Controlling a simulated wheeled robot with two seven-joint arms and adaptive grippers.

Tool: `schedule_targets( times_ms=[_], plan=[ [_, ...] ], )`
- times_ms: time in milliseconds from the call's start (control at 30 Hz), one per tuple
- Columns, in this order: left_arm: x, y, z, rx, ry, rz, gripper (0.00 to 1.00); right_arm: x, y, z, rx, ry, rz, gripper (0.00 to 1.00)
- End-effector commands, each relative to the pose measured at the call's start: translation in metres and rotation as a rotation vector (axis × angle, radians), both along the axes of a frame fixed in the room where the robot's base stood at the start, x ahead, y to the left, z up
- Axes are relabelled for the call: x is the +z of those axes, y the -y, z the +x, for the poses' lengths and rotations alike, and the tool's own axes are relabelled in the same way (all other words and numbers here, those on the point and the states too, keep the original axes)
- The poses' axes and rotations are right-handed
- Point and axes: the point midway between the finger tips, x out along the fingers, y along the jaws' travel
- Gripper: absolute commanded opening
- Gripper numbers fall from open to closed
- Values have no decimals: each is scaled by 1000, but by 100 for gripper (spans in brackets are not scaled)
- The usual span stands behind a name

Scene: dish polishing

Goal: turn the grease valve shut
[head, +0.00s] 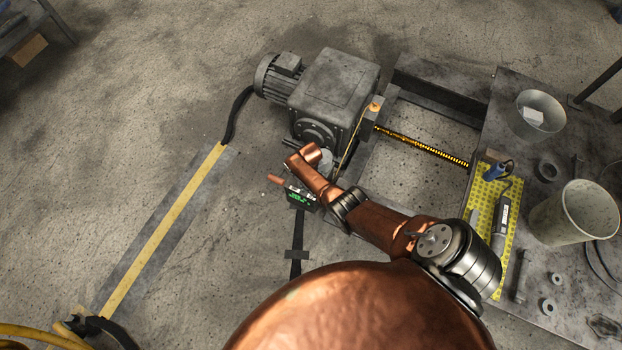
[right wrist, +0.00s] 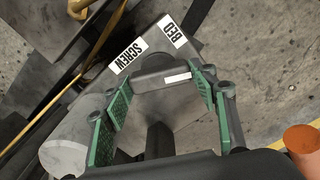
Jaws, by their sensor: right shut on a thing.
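The grease valve's dark grey handle (right wrist: 165,75), with a small white strip on it, sits on a grey plate (right wrist: 185,40) labelled SCREW and BED in the right wrist view. My right gripper (right wrist: 163,88) has its green-padded fingers on either side of the handle and is shut on it. My left gripper is not in view.
A grey workbench (head: 512,90) at the right holds buckets and tools. A yellow-striped cable cover (head: 165,230) crosses the floor at the left.

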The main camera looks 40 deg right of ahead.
Motion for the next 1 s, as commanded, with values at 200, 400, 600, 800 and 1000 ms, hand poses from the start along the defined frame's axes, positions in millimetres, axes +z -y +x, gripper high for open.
schedule_targets(
  times_ms=[200, 400, 600, 800, 1000],
  plan=[
    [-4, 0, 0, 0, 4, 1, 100, 0, 2, 0, -169, -1, -3, 29],
    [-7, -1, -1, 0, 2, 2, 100, 0, 2, 0, -280, 0, -3, 29],
    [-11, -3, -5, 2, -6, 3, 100, 0, 2, 0, -342, 0, -3, 29],
    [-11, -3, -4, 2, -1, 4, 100, 0, 2, 0, -366, 0, -3, 29],
    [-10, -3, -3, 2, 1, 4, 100, 0, 2, 0, -369, 0, -2, 29]
  ],
)
